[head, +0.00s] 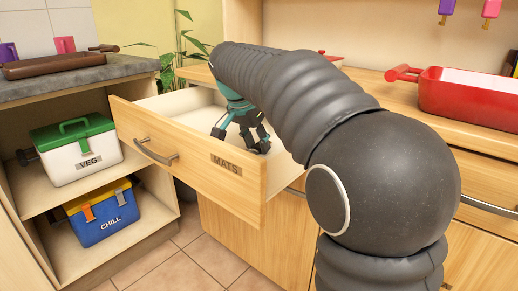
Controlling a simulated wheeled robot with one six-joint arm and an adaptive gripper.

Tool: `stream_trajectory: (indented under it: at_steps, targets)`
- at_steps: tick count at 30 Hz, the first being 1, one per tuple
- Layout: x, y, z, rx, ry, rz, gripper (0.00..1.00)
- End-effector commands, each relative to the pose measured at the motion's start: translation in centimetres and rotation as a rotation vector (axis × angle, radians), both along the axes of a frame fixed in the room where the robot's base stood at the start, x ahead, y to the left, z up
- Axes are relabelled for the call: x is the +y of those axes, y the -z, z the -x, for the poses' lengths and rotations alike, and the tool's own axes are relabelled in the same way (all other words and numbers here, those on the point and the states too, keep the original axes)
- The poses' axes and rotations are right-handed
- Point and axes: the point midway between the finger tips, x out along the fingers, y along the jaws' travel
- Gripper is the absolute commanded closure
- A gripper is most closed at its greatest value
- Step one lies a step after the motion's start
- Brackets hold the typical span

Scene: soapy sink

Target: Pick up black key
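My gripper (240,138) is teal and black and hangs inside an open wooden drawer (190,155) labelled MATS. Its dark fingers point down and are spread apart, with nothing visible between them. I see no black key. Much of the drawer floor is hidden by the drawer front, my arm and the gripper.
A red tray (470,112) stands on the wooden counter at right. At left, a shelf holds a green-lidded VEG box (80,160) and a blue CHILL box (105,222). A plant (185,45) stands behind the drawer.

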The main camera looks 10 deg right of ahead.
Motion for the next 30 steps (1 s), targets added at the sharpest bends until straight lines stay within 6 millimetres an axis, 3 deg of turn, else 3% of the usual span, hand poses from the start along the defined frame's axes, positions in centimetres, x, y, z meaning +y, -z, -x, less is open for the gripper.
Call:
stream_trajectory:
  at_steps: [3, 14, 30]
  targets:
    - [0.0, 0.0, 0.0, 0.0, 0.0, 0.0, 0.89]
    - [0.0, -0.7, 0.0, -0.002, 0.001, 0.0, 0.89]
    - [0.0, -9.3, 0.0, 0.0, 0.001, 0.0, 0.89]
